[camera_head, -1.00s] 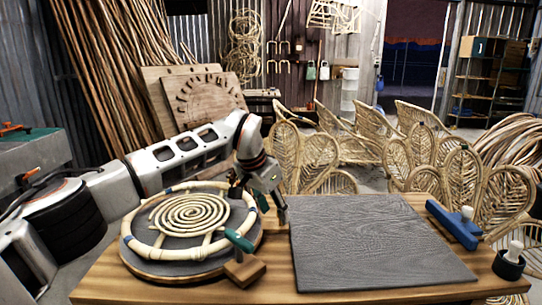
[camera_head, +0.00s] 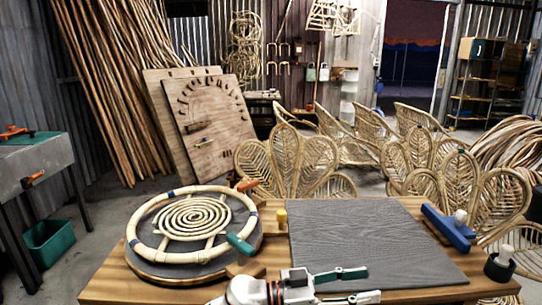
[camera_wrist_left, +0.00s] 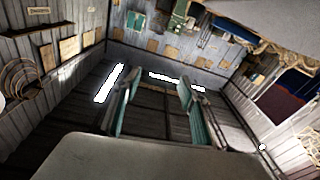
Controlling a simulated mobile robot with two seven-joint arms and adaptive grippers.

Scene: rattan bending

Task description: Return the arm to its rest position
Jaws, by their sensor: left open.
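My left gripper (camera_head: 364,284) is low at the front of the head view, over the front edge of the wooden table (camera_head: 140,284). Its two fingers are apart with nothing between them. The pale rattan ring with a spiral seat (camera_head: 193,217) lies on a round grey board at the left of the table, clear of the gripper. My right gripper is not in view.
A grey textured mat (camera_head: 365,240) covers the table's middle. A blue tool (camera_head: 450,228) and a black cup (camera_head: 503,266) are at its right. A small yellow piece (camera_head: 282,218) stands beside the mat. A green-handled clamp (camera_head: 240,243) sits on the ring. Rattan chair backs (camera_head: 295,160) stand behind.

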